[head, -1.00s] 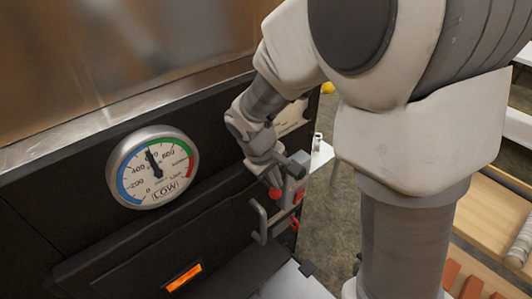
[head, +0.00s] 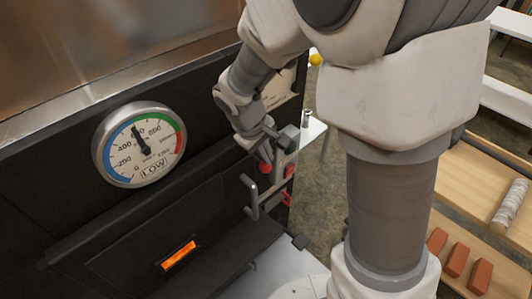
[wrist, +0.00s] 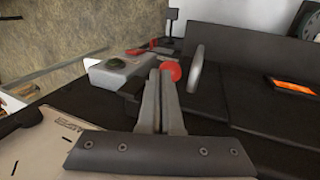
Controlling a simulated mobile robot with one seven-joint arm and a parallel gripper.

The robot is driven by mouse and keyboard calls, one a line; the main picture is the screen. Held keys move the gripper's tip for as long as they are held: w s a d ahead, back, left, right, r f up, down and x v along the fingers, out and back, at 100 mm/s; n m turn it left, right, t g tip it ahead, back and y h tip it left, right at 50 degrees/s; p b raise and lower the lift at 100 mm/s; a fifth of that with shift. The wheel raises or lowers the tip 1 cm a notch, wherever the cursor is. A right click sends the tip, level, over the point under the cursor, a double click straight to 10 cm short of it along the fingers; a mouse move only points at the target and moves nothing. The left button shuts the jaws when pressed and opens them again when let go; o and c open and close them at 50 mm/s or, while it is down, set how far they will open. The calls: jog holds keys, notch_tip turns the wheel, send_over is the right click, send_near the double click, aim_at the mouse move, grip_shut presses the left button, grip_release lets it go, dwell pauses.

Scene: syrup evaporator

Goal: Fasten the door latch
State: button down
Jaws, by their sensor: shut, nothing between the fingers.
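The black firebox door (head: 130,235) has a grey bar handle (head: 252,198) at its right end. The latch, a grey metal block with red parts (head: 287,168), sits just right of the handle. Its red round knob (head: 265,168) stands out toward me. My gripper (head: 268,152) is shut and empty, right at the knob. In the wrist view, my fingers (wrist: 161,78) are together just left of the red knob (wrist: 171,71). They overlap it in the picture; I cannot tell whether they touch. The handle (wrist: 195,68) stands right of the knob and the grey latch block (wrist: 118,70) left.
A round gauge (head: 139,144) is on the black front, left of my gripper. The orange glowing window (head: 180,254) is in the door. Shelves with red bricks (head: 457,260) and a wrapped roll (head: 510,205) stand at the right. Open floor (head: 320,215) lies right of the latch.

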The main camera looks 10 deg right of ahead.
jog(key=shift+d+r+p, duration=0.15)
jog(key=shift+r+p, duration=0.2)
notch_tip(320, 180, up, 13)
jog(key=p, duration=0.4)
jog(key=shift+r, duration=0.15)
jog(key=s+d+r+m+t+y+p, duration=0.1)
jog(key=s+d+r+m+p, duration=0.1)
jog(key=s+r, duration=0.4)
jog(key=s+d+r+m+t+y+p, duration=0.2)
jog(key=s+d+r+m, duration=0.1)
jog(key=s, duration=0.8)
notch_tip(320, 180, up, 3)
jog(key=shift+s+f+m, duration=0.15)
jog(key=shift+s+m, duration=0.25)
jog(key=shift+m, duration=0.5)
jog(key=shift+d, duration=0.15)
